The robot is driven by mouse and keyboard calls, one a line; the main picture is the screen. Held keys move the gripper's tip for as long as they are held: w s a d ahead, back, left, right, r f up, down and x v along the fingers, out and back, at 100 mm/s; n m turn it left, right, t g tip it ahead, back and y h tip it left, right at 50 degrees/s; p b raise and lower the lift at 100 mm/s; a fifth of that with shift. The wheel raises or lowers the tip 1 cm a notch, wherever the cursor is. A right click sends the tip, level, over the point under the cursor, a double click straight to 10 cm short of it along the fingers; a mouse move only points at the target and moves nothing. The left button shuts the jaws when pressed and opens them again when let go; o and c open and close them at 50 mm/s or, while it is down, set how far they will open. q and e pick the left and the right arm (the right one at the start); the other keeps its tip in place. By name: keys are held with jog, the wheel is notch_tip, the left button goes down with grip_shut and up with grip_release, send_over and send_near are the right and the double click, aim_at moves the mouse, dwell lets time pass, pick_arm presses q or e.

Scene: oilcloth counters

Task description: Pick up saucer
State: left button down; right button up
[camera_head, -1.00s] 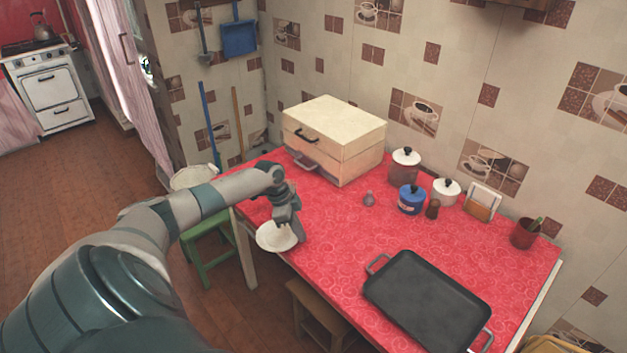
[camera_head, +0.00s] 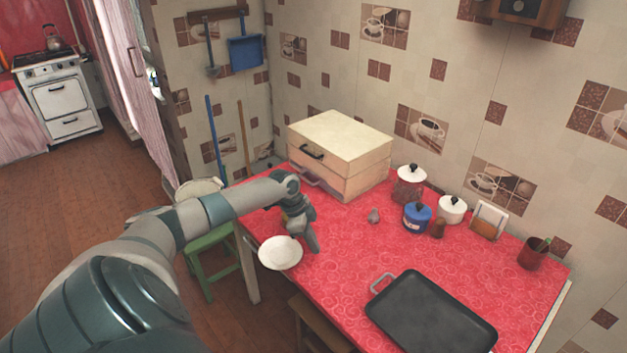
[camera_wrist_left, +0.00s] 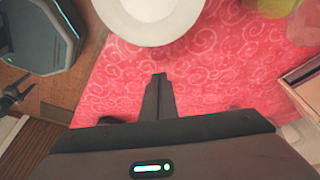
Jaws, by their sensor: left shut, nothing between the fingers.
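The saucer (camera_head: 280,253) is a white round dish at the left front edge of the red-covered table. Its outer rim seems to reach slightly past the edge. It also shows at the top of the left wrist view (camera_wrist_left: 150,22), cut off by the frame. My left gripper (camera_head: 315,247) is just to the right of the saucer, pointing down, apart from it in the picture. Its fingers (camera_wrist_left: 158,80) are shut together with nothing between them. My right gripper is not in view.
A black tray (camera_head: 430,315) with handles lies at the table's front right. A cream box (camera_head: 340,150) stands at the back left. Several jars, including a blue pot (camera_head: 417,218), stand along the back. Red cloth between saucer and tray is clear. A green stool (camera_head: 212,240) is left of the table.

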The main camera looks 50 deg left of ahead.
pick_arm(q)
jog(key=b+v, duration=0.1)
jog(key=v, duration=0.6)
jog(key=shift+s+b, duration=0.25)
jog(key=shift+b, duration=0.05)
jog(key=shift+d+r, duration=0.1)
